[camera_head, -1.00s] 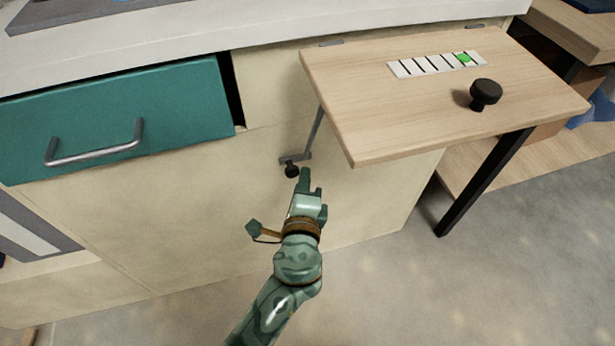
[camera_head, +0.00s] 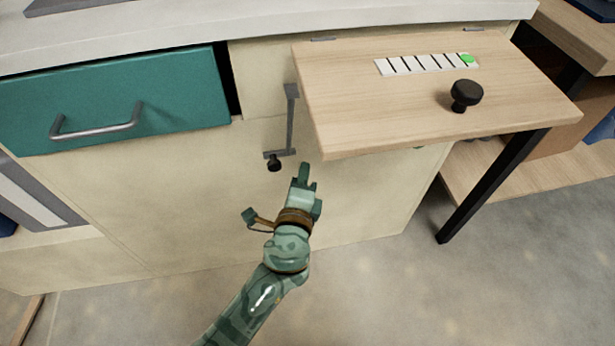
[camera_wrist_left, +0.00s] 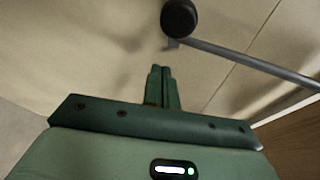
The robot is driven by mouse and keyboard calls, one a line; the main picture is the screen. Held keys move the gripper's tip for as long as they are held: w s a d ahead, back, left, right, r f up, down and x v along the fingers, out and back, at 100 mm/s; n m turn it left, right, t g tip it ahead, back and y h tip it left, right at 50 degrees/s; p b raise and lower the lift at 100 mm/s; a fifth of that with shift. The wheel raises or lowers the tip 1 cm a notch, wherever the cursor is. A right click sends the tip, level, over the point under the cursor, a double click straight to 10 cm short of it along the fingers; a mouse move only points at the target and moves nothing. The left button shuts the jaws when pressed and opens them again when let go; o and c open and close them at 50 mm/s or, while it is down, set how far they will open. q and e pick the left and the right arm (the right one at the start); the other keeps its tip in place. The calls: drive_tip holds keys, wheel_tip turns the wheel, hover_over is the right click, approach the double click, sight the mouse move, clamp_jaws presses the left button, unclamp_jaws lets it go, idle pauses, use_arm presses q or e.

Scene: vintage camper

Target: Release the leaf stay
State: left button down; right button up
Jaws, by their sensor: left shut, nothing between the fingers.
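The leaf stay (camera_head: 290,125) is a thin grey metal rod on the cream cabinet front, just left of the wooden leaf (camera_head: 400,125). A black knob (camera_head: 274,165) sits at its lower end. The leaf stands out level from the cabinet. My left gripper (camera_head: 304,170) is shut and empty, a little right of the knob and apart from it in the head view. In the left wrist view, the shut fingers (camera_wrist_left: 161,72) point toward the cabinet, with the black knob (camera_wrist_left: 179,18) and the rod (camera_wrist_left: 250,66) beyond them. My right gripper is not in view.
A teal drawer (camera_head: 185,90) with a grey bar handle (camera_head: 95,130) is at the left. A black knob (camera_head: 465,95) and a marked strip with a green spot (camera_head: 467,58) are on the leaf. A black leg (camera_head: 490,190) stands at right. Floor in front is clear.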

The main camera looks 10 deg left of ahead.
use_arm(q)
drive_tip(key=s+p, duration=0.2)
drive_tip(key=s, duration=0.8)
drive_tip(key=shift+r, duration=0.4)
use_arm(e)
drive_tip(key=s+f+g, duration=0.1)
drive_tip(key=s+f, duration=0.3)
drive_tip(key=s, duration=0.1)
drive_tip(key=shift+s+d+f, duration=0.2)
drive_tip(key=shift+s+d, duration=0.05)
